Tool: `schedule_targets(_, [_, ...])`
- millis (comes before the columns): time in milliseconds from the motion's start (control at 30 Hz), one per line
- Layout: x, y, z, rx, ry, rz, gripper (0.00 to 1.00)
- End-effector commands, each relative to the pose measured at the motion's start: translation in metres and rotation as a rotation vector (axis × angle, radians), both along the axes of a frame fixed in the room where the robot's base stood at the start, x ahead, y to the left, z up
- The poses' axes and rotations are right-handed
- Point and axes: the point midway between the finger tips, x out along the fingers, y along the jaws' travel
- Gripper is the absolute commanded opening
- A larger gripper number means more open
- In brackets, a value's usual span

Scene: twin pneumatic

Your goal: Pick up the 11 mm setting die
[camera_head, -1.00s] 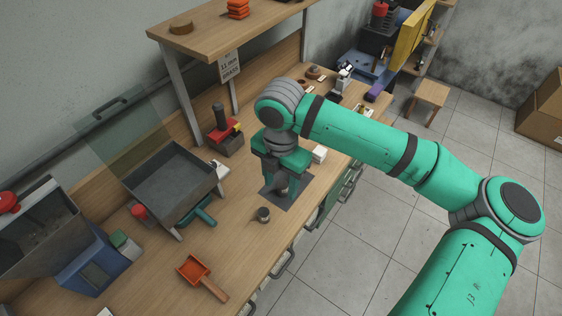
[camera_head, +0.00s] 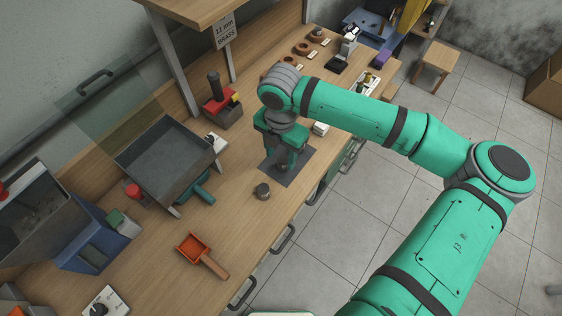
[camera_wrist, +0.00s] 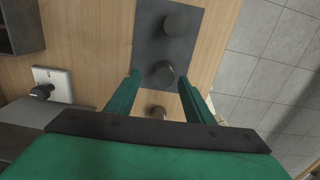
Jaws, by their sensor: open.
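My gripper (camera_head: 287,166) points down over a dark grey mat (camera_head: 300,166) on the wooden bench. In the wrist view, my gripper (camera_wrist: 160,77) is open, one finger on each side of a dark round die (camera_wrist: 163,73) on the mat (camera_wrist: 150,45). A second dark die (camera_wrist: 176,24) sits farther up the mat. A third dark round piece (camera_wrist: 157,112) lies on bare wood, nearer the palm. The head view shows a short grey cylinder (camera_head: 262,190) beside the mat. No sizes are readable, so I cannot tell which is 11 mm. My fingers mostly hide the dies on the mat in the head view.
A grey tray (camera_head: 142,153) on legs and a red-and-black press (camera_head: 218,104) stand to the left. An orange scoop (camera_head: 192,246) lies at the front. Small white blocks (camera_head: 321,128) sit beyond my gripper.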

Motion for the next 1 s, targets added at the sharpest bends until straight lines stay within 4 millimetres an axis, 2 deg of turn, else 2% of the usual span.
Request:
schedule_targets(67, [0.001, -0.007, -0.012, -0.002, 0.003, -0.008, 0.48])
schedule_targets(200, [0.001, -0.007, -0.028, -0.001, 0.002, -0.01, 0.48])
schedule_targets(500, [0.001, -0.003, -0.032, 0.0, 0.0, -0.002, 0.48])
schedule_targets(533, [0.001, -0.003, -0.032, 0.0, 0.0, -0.002, 0.45])
schedule_targets(700, [0.001, -0.002, -0.032, 0.0, 0.0, 0.0, 0.05])
schedule_targets(733, [0.001, -0.002, -0.032, 0.0, 0.0, 0.0, 0.0])
schedule_targets(1000, [0.002, -0.003, -0.032, -0.001, -0.001, -0.002, 0.0])
